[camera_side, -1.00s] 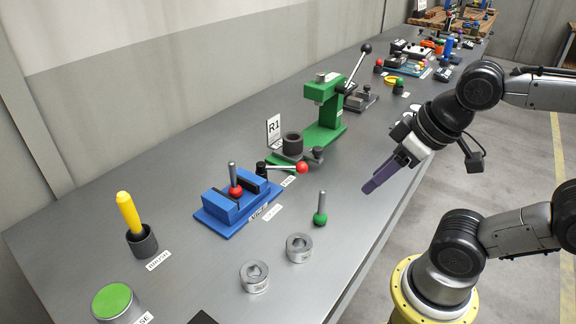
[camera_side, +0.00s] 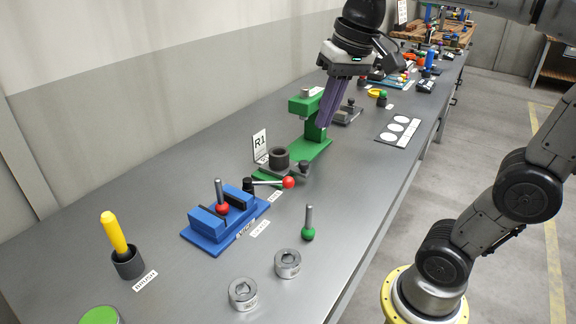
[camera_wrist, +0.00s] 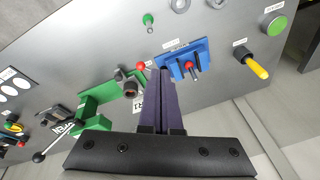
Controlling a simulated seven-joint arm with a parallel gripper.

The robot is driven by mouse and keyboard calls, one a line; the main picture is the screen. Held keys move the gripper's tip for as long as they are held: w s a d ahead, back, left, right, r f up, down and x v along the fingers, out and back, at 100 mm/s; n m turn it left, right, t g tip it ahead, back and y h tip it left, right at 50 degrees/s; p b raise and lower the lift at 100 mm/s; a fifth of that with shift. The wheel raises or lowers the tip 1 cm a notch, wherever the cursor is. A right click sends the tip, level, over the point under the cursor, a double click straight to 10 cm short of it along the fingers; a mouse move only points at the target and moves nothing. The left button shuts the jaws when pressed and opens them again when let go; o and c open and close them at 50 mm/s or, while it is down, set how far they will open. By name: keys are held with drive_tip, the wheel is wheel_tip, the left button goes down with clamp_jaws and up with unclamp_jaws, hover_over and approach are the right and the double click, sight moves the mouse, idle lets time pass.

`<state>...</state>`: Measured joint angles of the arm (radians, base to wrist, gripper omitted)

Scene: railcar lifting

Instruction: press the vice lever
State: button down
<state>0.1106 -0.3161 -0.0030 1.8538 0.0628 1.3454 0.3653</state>
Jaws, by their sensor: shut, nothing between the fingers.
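The blue vice (camera_side: 205,219) sits on the grey bench, with a red-balled metal pin (camera_side: 222,206) upright between its jaws. Beside it is a lever with a red ball knob (camera_side: 289,182) and a silver rod running to a black pivot (camera_side: 249,186). In the wrist view, the red knob (camera_wrist: 141,66) is just left of the fingertips and the vice (camera_wrist: 184,62) is to the right. My gripper (camera_side: 326,125) has long purple fingers, shut and empty, pointing down over the bench near the green press. The fingers (camera_wrist: 160,72) also show in the wrist view, apart from the lever.
The green press (camera_side: 310,125) stands behind the lever, and a dark fixture with a black ring (camera_side: 279,158) is close to the knob. A green-balled pin (camera_side: 309,225), two metal collars (camera_side: 243,293) and a yellow brush in a cup (camera_side: 116,235) stand nearer the front.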

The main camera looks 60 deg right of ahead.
drive_tip(key=w+d+f+m+g, duration=0.1)
drive_tip(key=w+d+m, duration=0.1)
drive_tip(key=w+d, duration=0.35)
drive_tip(key=w+d+m+g, duration=0.1)
drive_tip(key=w+d, duration=0.1)
drive_tip(key=w, duration=0.6)
drive_tip(key=w+d+f+m+g+y, duration=0.1)
drive_tip(key=w+d+f+m+g, duration=0.1)
drive_tip(key=w+d+f, duration=0.3)
drive_tip(key=d+f, duration=0.4)
drive_tip(key=f, duration=0.3)
drive_tip(key=shift+w+d+m+y, duration=0.25)
drive_tip(key=shift+m+y, duration=0.05)
drive_tip(key=shift+y, duration=0.1)
